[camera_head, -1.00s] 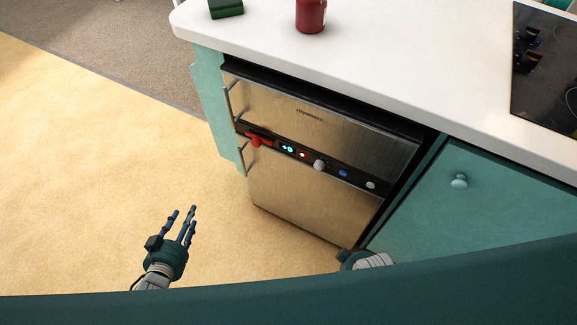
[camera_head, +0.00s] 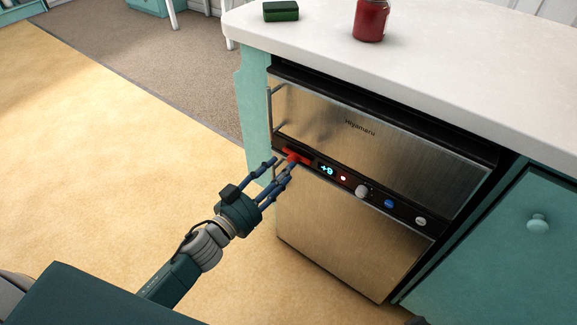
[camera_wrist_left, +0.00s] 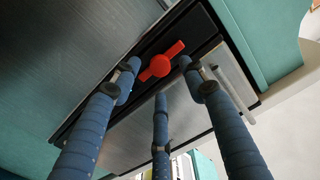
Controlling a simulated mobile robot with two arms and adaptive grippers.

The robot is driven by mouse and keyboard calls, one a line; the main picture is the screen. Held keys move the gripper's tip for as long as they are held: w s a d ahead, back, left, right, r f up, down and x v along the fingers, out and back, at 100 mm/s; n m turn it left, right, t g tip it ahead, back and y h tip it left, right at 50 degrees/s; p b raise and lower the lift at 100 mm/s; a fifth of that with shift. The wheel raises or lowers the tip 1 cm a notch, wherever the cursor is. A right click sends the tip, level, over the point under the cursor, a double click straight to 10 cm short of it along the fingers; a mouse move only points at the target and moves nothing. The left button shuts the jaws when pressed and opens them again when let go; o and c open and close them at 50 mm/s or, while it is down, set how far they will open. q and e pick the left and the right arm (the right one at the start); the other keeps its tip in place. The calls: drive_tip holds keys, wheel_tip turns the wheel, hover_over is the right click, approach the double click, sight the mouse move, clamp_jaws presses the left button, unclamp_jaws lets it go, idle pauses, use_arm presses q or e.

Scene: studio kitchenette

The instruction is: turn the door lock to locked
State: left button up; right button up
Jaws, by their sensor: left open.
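The red door lock (camera_head: 296,156) is a small turn handle on the dark control strip of a steel under-counter appliance (camera_head: 375,135), at the strip's left end. In the left wrist view the lock (camera_wrist_left: 161,65) shows as a round red hub with a bar through it, slanting up to the right. My left gripper (camera_head: 280,171) is open, its blue fingers pointing at the lock from the lower left. In the wrist view the fingers (camera_wrist_left: 158,77) spread around the lock's outline; I cannot tell whether they touch it.
Right of the lock are a lit display (camera_head: 327,170), a knob (camera_head: 362,191) and round buttons. The white counter (camera_head: 430,75) overhangs above, with a red jar (camera_head: 370,20). Floor (camera_head: 110,170) at left is clear.

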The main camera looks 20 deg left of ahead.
sight(294, 158)
use_arm(q)
drive_tip(key=shift+x, duration=1.65)
use_arm(e)
drive_tip(key=shift+s+r, duration=0.2)
drive_tip(key=shift+r, duration=0.45)
use_arm(q)
clamp_jaws()
